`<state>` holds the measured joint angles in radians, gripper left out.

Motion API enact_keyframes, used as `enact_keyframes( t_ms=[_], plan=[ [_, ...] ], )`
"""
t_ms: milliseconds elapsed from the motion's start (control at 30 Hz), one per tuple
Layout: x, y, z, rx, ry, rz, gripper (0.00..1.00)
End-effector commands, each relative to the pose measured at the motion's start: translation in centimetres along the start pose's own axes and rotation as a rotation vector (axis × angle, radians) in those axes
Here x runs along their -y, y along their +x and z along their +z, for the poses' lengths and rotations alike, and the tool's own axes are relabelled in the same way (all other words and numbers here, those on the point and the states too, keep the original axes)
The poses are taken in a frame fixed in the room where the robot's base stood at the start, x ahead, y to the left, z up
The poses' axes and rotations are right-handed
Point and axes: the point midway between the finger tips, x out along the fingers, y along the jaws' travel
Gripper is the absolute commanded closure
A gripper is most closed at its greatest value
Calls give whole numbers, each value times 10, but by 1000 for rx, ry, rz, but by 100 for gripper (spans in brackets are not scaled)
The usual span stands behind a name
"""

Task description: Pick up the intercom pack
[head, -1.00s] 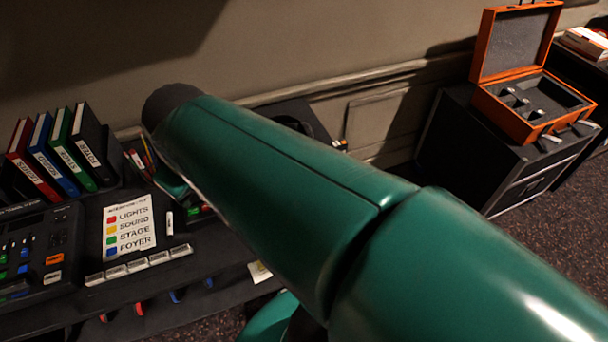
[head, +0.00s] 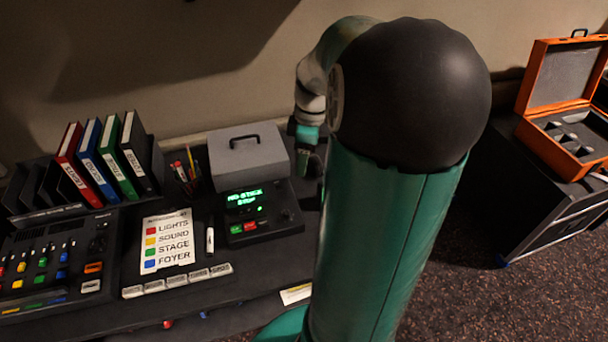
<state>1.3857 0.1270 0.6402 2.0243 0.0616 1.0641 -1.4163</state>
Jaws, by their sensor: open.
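I cannot clearly make out an intercom pack in the head view; my arm hides part of the desk's right side. A black unit with a lit green display (head: 245,203) and red and green buttons stands on the desk, but I cannot tell whether it is linked to the pack. My gripper (head: 304,160) is partly visible behind my arm, pointing down near the right of the grey box (head: 247,157). It is open, and I see nothing held in it. Its fingertips are small and dark.
The printed card (head: 167,240) lists LIGHTS, SOUND, STAGE and FOYER. A marker (head: 210,238) lies beside it. Left are a mixing console (head: 60,258) and several upright binders (head: 106,160). Pens (head: 186,172) stand by the grey box. An open orange case (head: 562,130) sits at the right.

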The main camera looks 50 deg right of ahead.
Motion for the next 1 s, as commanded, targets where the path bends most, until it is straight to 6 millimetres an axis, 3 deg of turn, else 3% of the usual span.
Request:
enact_keyframes(
  t_ms=[33,300,500,667,1000],
  plan=[
    [-10,3,15,-31,-11,-15,40],
    [-48,7,83,-207,-140,-23,40],
    [-61,4,113,-285,-198,10,40],
    [-62,13,114,-297,-213,15,40],
    [-60,73,96,-297,-213,12,40]
  ],
)
